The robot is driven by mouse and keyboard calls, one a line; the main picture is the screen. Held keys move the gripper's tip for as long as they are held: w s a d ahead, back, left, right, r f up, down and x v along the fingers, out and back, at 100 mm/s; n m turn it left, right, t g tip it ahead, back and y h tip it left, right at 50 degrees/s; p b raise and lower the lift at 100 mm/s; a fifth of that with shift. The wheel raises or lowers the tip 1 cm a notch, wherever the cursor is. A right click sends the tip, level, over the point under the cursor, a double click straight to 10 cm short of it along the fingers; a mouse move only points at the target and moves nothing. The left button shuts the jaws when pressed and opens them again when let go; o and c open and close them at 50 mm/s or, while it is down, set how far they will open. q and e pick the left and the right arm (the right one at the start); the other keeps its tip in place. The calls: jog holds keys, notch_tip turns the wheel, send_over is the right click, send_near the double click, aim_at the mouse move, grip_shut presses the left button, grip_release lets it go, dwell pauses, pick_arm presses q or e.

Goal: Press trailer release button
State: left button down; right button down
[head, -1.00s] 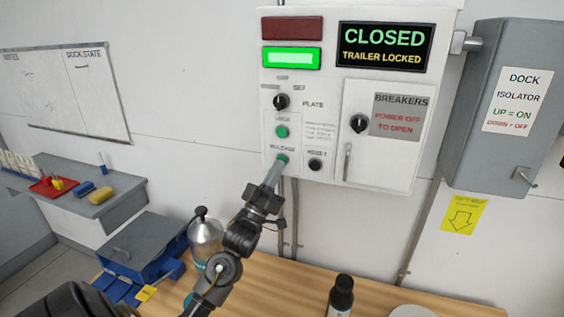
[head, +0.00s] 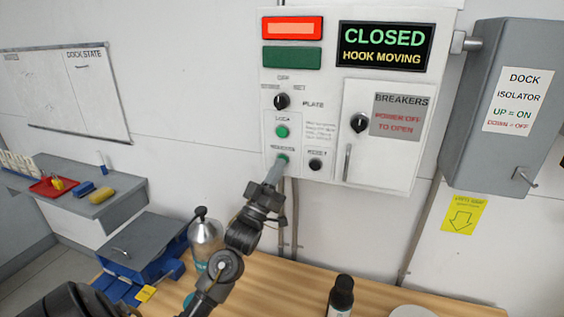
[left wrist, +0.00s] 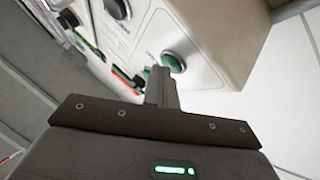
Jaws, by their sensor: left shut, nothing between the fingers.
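The white control panel (head: 300,120) hangs on the wall. The green release button (head: 282,159) is low on its left part, partly hidden by my fingertips. My left gripper (head: 274,172) is shut and empty, its tips at the release button, seemingly touching it. In the left wrist view, the shut fingers (left wrist: 161,85) reach up to the panel face beside green buttons. The display (head: 385,47) reads CLOSED, HOOK MOVING. The red lamp (head: 292,28) is lit and the green lamp (head: 292,57) is dark. My right gripper is not in view.
A second green button (head: 282,131) sits above, and a black reset button (head: 315,165) is to the right. A grey isolator box (head: 505,105) is further right.

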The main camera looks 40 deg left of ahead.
pick_arm(q)
jog(key=shift+s, duration=0.1)
jog(key=shift+s+d+p, duration=0.25)
jog(key=shift+s+p, duration=0.05)
jog(key=shift+s, duration=0.35)
jog(key=shift+s, duration=0.1)
jog(key=shift+s+d+p, duration=0.25)
jog(key=shift+s+d, duration=0.05)
jog(key=shift+s, duration=0.45)
jog(key=shift+s+d+p, duration=0.2)
jog(key=shift+s+d, duration=0.05)
jog(key=shift+s, duration=0.5)
jog(key=shift+s+d+p, duration=0.25)
jog(key=shift+s+d, duration=0.05)
jog(key=shift+s, duration=0.45)
